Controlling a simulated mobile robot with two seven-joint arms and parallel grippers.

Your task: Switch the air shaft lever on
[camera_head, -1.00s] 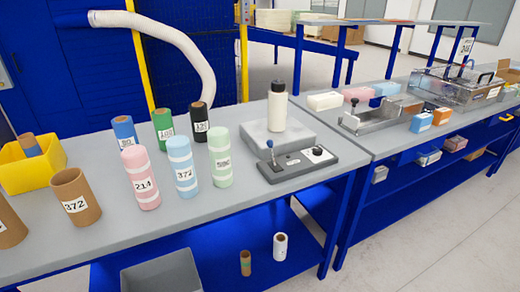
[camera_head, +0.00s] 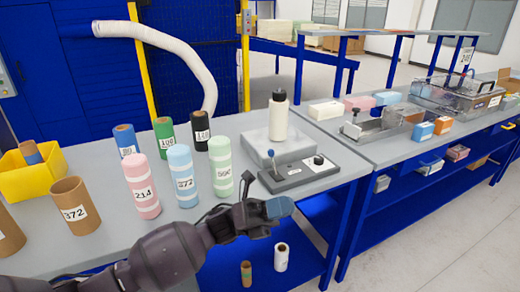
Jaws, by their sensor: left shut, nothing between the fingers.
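The box sits near the front edge of the table. My left gripper (camera_head: 284,207) is shut and empty, in front of the table edge and below the box in the picture, apart from the lever. My right gripper is not in view.
Pink, blue and green foam rolls (camera_head: 181,176) stand left of the box on the grey table (camera_head: 100,238). A white bottle (camera_head: 279,117) stands on a grey block behind the box. Brown cardboard tubes (camera_head: 75,205) and a yellow bin (camera_head: 32,176) are at the left.

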